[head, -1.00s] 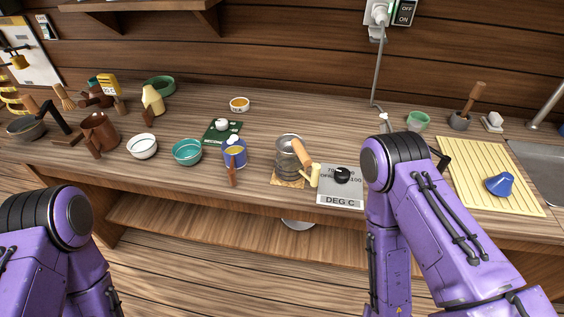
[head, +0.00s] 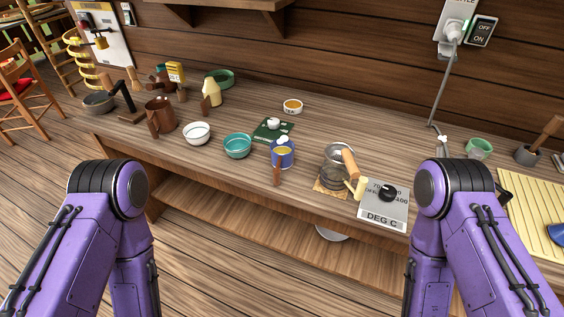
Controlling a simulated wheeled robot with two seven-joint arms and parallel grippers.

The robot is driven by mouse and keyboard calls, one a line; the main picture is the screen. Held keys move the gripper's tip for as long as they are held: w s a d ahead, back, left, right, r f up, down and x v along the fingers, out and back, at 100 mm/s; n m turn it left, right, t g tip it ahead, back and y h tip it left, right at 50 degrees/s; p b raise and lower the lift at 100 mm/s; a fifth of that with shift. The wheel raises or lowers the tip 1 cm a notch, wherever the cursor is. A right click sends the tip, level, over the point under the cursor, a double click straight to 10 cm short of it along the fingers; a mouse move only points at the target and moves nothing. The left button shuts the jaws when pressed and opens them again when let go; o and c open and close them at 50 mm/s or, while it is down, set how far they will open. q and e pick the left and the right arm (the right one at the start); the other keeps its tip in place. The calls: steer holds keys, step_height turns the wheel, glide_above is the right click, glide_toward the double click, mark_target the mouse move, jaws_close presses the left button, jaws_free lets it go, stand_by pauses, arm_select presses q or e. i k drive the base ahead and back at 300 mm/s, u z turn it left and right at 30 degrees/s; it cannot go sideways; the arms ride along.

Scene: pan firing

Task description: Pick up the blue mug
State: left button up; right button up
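The blue mug (head: 288,161) stands upright near the front of the wooden counter, around the middle of the head view. It shows something yellow inside its rim, and a brown handle points towards the front edge. A white object sits at its far side. My purple arms show at the lower left and lower right, well apart from the mug. Both grippers are outside the picture, so I cannot see their fingers.
A teal bowl (head: 237,146) and a white bowl (head: 196,134) stand left of the mug. A green card (head: 268,138) lies behind it. A metal pot (head: 334,170) and a dial plate (head: 383,214) are to its right. The counter (head: 340,122) has bare room behind.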

mark_target(282, 149)
steer(key=k, duration=1.3)
steer(key=z, duration=0.55)
steer(key=i, duration=1.4)
steer(key=u, duration=0.4)
